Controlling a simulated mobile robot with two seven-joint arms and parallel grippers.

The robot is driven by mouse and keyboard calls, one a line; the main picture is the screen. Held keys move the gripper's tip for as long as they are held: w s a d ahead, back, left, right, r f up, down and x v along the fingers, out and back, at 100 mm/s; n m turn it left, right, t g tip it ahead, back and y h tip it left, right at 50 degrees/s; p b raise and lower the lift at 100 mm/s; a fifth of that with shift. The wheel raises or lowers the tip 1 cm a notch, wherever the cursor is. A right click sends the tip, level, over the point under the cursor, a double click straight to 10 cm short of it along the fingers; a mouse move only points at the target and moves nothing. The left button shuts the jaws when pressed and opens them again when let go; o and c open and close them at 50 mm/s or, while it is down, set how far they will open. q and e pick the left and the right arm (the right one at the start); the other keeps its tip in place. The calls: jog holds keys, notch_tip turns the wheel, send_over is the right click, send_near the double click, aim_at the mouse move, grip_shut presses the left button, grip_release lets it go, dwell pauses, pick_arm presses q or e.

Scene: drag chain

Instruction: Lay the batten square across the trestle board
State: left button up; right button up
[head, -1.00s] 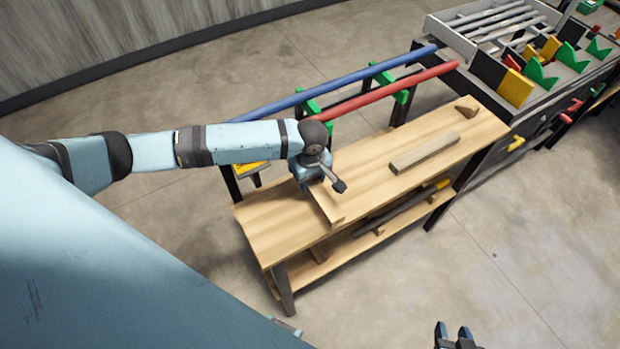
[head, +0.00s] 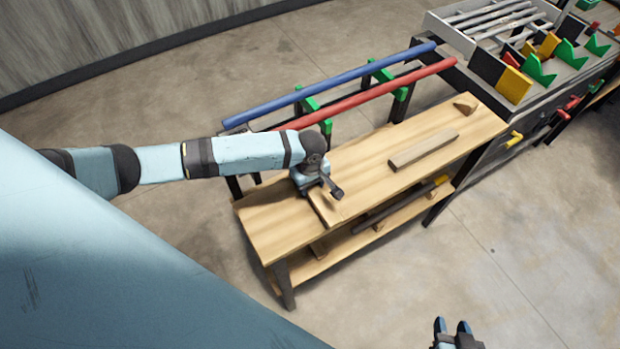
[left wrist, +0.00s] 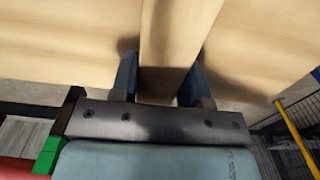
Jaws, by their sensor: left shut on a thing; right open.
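The batten (head: 326,209) is a short pale wooden strip lying crosswise over the left half of the trestle board (head: 268,229), its near end by the board's front edge. My left gripper (head: 314,186) is shut on it from above. In the left wrist view, the batten (left wrist: 173,38) runs between the two blue fingers of the left gripper (left wrist: 160,80), with board surface on both sides. I cannot tell whether it touches the board. Its far end is hidden by my gripper. My right gripper (head: 457,327) is open and empty, low over the floor at the bottom.
A greyish wooden bar (head: 423,149) and a small wedge (head: 465,103) lie on the board's right half. A dark bar with a yellow end (head: 400,205) lies on the lower shelf. Blue (head: 330,86) and red (head: 370,96) rails run behind. A cluttered workbench (head: 540,95) stands right.

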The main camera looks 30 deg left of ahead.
pick_arm(q)
jog(key=shift+f, duration=0.3)
jog(key=o, duration=1.1)
jog(key=shift+r, duration=0.1)
notch_tip(320, 180, up, 14)
jog(key=shift+f, duration=0.2)
